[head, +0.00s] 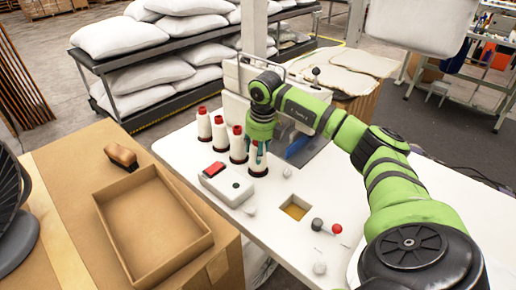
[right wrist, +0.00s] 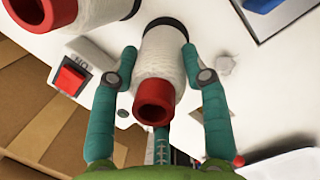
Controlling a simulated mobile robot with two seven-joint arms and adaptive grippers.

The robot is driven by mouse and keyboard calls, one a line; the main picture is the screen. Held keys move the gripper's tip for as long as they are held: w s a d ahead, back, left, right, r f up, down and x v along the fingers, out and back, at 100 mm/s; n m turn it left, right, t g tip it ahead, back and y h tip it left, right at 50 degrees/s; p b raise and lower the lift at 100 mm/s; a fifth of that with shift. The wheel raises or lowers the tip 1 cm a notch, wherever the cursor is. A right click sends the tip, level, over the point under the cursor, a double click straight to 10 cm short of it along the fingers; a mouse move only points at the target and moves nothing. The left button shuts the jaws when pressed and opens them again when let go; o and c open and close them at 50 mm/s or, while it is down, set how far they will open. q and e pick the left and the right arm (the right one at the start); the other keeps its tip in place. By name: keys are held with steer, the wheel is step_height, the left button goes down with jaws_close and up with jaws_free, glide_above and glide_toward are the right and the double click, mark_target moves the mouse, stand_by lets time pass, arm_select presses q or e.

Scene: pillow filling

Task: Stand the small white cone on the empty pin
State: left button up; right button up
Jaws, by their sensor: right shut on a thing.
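My right gripper (head: 258,158) is shut on a white thread cone with a red top (head: 258,165), at the near end of a row of similar cones on the white table. In the right wrist view the fingers (right wrist: 157,65) lie on both sides of the white cone (right wrist: 155,72), with its red tip (right wrist: 155,100) toward the camera. It looks upright, with a dark ring at its base (head: 258,172). I cannot tell whether it rests on a pin. Three more cones (head: 220,135) stand beside it on dark bases. No empty pin shows clearly. My left gripper is not in view.
A white control box with a red switch (head: 225,184) sits close in front of the cones. A square opening (head: 296,208) and small ball-headed knobs (head: 317,224) are at the right. A cardboard tray (head: 150,225) and brown brush (head: 122,155) lie left. Pillow shelves (head: 160,60) stand behind.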

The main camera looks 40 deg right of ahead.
steer(key=shift+f, duration=0.15)
stand_by(0.5)
steer(key=o, duration=1.3)
steer(key=shift+r+p, duration=3.85)
steer(key=shift+r, duration=1.2)
steer(key=shift+f, duration=0.1)
